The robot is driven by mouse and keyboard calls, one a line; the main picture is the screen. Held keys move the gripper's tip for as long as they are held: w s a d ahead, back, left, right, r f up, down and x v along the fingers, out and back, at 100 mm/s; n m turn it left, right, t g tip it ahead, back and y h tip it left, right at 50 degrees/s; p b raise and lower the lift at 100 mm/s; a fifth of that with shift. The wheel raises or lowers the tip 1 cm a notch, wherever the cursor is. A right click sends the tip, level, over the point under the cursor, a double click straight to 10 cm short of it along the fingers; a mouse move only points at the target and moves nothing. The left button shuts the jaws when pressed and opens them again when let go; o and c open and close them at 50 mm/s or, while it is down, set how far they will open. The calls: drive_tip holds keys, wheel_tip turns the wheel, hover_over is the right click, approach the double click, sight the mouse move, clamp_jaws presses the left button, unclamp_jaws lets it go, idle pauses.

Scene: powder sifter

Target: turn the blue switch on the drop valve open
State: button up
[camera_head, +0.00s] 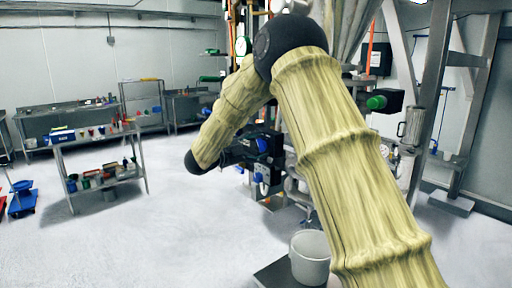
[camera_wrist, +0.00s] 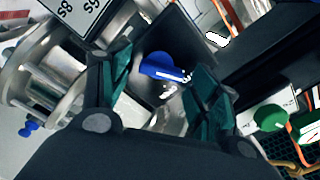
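The blue switch (camera_wrist: 160,67) shows in the wrist view on a dark panel, with a white mark on its right part. My gripper (camera_wrist: 159,72) is open, and its two dark green-lined fingers stand on either side of the switch with gaps between. Whether the fingertips reach as deep as the switch I cannot tell. In the head view my gripper (camera_head: 236,152) reaches right toward dark equipment, where a blue knob (camera_head: 262,145) shows; I cannot tell if it is the same switch. My arm hides part of the machine.
A green knob (camera_wrist: 270,117) and orange cables lie right of the fingers in the wrist view; a metal flanged part (camera_wrist: 50,70) is on the left. In the head view a white bucket (camera_head: 310,257) stands below the machine. A shelf (camera_head: 100,140) stands left; the floor between is clear.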

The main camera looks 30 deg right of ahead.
drive_tip(key=c, duration=0.8)
